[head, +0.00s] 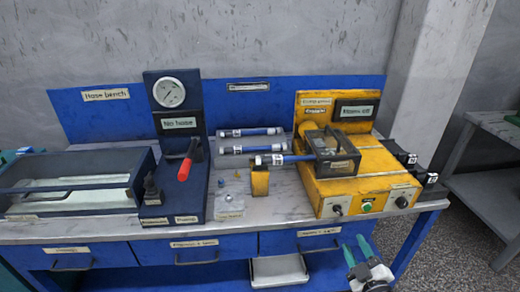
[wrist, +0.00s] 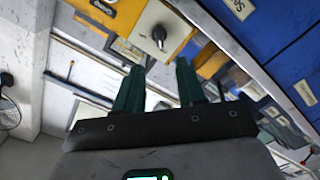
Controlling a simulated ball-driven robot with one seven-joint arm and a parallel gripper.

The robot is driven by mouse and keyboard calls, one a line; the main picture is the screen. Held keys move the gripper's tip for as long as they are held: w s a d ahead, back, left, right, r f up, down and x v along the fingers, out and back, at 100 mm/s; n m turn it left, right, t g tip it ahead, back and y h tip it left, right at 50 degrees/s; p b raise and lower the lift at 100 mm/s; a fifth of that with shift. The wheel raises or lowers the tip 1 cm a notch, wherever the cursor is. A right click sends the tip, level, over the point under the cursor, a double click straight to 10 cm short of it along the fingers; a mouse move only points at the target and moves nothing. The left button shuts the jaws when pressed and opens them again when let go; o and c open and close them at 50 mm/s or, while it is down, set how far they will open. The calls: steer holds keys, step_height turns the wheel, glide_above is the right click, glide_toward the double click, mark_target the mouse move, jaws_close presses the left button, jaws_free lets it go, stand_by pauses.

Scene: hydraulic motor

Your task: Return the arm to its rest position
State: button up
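My gripper (head: 357,252) shows at the lower right of the head view, in front of the bench's drawers and below the yellow machine (head: 362,185). Its two green fingers stand apart with nothing between them. The wrist view shows the same open fingers (wrist: 158,85), with a grey panel bearing a black knob (wrist: 159,35) beyond them. Most of my arm is outside the head view.
The blue hose bench (head: 245,206) carries a gauge post (head: 170,92), a red-handled lever (head: 186,165), blue hoses (head: 250,132) and a dark tray (head: 70,172). A pale drawer or tray (head: 279,270) sticks out below. Grey shelving (head: 490,165) stands at right. Floor between is clear.

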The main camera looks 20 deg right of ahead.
steer(key=s+a+f+m+g, duration=0.3)
steer(key=s+f+m+g, duration=0.35)
steer(key=s+g, duration=0.25)
steer(key=s+a+g+y, duration=0.4)
steer(key=s+a+g, duration=0.3)
steer(key=s+a, duration=0.4)
steer(key=s, duration=0.3)
steer(key=shift+s+f+y, duration=0.25)
steer(key=shift+s+y, duration=0.1)
steer(key=shift+y, duration=0.05)
